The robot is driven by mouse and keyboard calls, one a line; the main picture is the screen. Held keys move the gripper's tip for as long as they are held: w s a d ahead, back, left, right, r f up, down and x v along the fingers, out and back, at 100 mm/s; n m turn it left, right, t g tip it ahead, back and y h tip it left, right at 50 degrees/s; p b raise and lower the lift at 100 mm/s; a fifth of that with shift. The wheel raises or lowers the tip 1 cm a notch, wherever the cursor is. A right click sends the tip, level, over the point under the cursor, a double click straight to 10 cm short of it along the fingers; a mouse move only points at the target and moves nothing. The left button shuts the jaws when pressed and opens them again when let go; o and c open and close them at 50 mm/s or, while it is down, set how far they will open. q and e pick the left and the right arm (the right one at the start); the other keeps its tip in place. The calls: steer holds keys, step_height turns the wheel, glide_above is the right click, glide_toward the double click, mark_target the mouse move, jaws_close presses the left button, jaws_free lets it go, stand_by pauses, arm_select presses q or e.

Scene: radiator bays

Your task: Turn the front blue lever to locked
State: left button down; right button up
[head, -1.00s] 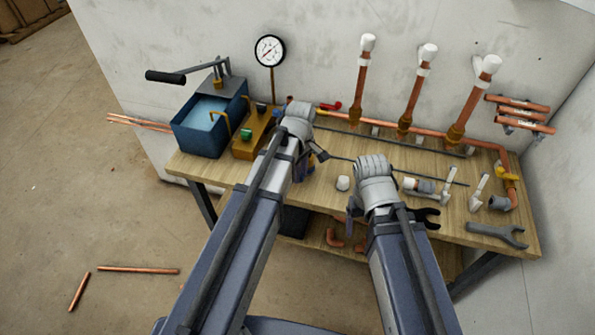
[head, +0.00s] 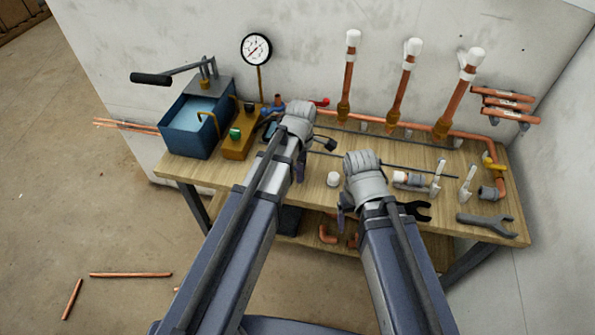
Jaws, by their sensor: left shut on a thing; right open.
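Blue valve parts (head: 267,112) show at the back left of the bench, between the brass block and my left wrist. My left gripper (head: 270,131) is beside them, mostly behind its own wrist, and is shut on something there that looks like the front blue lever. The grip and the lever's exact angle are hidden. My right gripper (head: 345,214) is open and empty above the front middle of the bench, its fingers partly hidden by its wrist.
The wooden bench (head: 400,160) holds a brass block with a green knob (head: 235,133), a blue water tank (head: 190,140), a gauge (head: 256,50) and a red lever (head: 320,102). Copper risers (head: 347,85) stand behind. A white cap (head: 333,179) and wrench (head: 490,227) lie in front.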

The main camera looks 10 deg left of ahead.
arm_select(q)
steer(key=shift+w+d+n, duration=0.15)
steer(key=shift+d+n, duration=0.3)
steer(key=shift+n, duration=0.35)
steer(key=shift+d+n, duration=0.1)
steer(key=shift+n, duration=0.2)
steer(key=c, duration=0.7)
jaws_free()
steer(key=shift+o, duration=0.2)
steer(key=shift+r, duration=0.15)
step_height(320, 180, up, 8)
steer(key=p, duration=0.8)
steer(key=shift+f, duration=0.25)
